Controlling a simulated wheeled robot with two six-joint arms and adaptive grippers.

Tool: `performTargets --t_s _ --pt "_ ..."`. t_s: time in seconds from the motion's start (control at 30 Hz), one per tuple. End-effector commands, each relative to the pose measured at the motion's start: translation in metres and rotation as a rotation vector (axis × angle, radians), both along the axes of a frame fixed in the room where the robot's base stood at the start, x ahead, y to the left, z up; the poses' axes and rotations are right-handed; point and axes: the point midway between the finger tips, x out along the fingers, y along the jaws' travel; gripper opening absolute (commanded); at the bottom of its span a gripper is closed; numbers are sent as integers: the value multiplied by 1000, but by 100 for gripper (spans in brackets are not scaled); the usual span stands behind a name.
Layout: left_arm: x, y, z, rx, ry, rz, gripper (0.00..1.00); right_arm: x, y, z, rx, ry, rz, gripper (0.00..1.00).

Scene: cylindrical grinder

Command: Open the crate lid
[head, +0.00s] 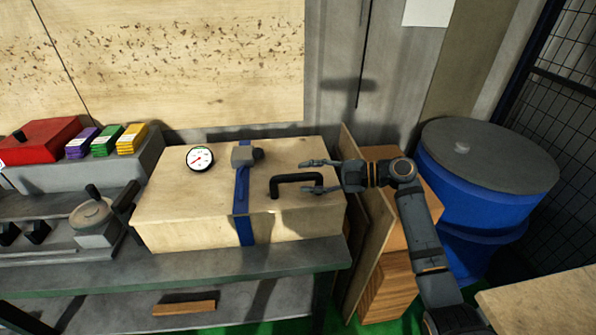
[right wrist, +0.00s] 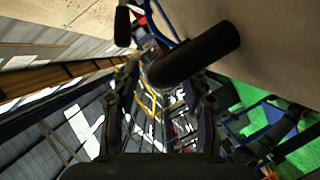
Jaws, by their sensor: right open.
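The wooden crate (head: 185,232) stands on the grey bench, and its pale lid (head: 190,190) lies flat and closed on top. A black U-shaped handle (head: 296,178) is fixed near the lid's right end. My right gripper (head: 312,176) is open beside the handle's right end, its fingers pointing left. In the right wrist view the handle (right wrist: 200,54) shows large in front of my open fingers (right wrist: 163,85); I cannot tell whether they touch it. My left gripper is not in view.
Wooden boards (head: 365,235) lean right of the crate, beside a blue drum (head: 480,210). Small coloured boxes (head: 105,139) stand left. The wall is close behind.

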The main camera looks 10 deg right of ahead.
Motion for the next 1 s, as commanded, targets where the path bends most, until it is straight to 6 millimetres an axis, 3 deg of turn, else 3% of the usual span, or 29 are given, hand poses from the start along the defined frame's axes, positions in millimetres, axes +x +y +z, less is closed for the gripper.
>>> performTargets --t_s 0.1,0.2,0.53,0.87,1.0 --pt "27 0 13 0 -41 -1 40 6 19 0 4 0 1 45" --pt "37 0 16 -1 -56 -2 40 9 28 -4 1 0 0 45" --pt "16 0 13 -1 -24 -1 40 11 32 -7 -2 -1 0 45" --pt "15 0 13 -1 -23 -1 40 11 31 -7 -2 -1 0 0" --pt "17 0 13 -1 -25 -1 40 11 31 -7 -2 -1 0 0"
